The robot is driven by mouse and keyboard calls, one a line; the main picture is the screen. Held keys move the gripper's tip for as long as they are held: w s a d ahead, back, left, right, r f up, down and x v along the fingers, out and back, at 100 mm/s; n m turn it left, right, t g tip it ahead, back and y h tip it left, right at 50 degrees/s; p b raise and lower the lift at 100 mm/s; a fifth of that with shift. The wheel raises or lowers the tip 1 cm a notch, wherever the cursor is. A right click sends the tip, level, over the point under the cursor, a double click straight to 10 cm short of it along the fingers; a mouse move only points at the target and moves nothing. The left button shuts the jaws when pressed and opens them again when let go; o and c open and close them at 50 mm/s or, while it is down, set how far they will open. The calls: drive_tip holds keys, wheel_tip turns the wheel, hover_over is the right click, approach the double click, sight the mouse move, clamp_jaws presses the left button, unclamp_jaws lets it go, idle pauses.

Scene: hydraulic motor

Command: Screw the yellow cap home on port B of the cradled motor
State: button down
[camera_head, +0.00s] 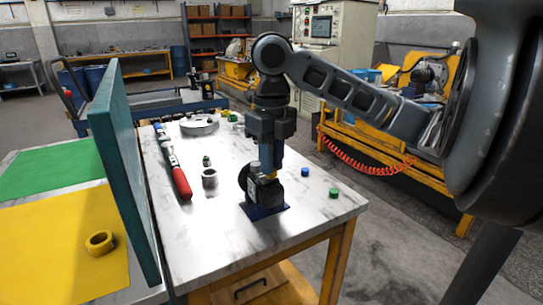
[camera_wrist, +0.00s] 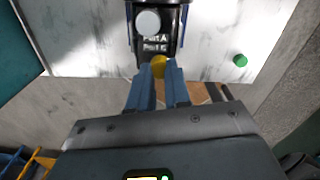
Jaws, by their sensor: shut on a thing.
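The dark motor (camera_head: 258,189) sits in a blue cradle (camera_head: 266,212) near the front of the white table. My gripper (camera_head: 270,170) points down over it, its blue fingers just above the motor. In the wrist view the gripper (camera_wrist: 160,76) is shut on the yellow cap (camera_wrist: 159,66), which is at the edge of the motor (camera_wrist: 154,35) beside small white lettering. A little of the yellow cap (camera_head: 272,178) shows below the fingers in the head view. A white round part (camera_wrist: 148,22) is on the motor. The threads under the yellow cap are hidden, so its seating cannot be told.
A green cap (camera_head: 334,193) and a blue cap (camera_head: 305,172) lie right of the motor. A grey metal sleeve (camera_head: 209,178) and a red-handled tool (camera_head: 180,177) lie to its left. A teal upright panel (camera_head: 123,175) borders the table's left side.

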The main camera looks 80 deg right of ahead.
drive_tip(key=m+p, duration=0.1)
drive_tip(key=m, duration=0.1)
drive_tip(key=shift+r+m, duration=0.1)
drive_tip(key=shift+m, duration=0.2)
drive_tip(key=shift+f+m+p, duration=0.2)
drive_tip(key=shift+m+p, duration=0.2)
drive_tip(key=shift+m, duration=0.6)
drive_tip(key=c, duration=1.2)
unclamp_jaws()
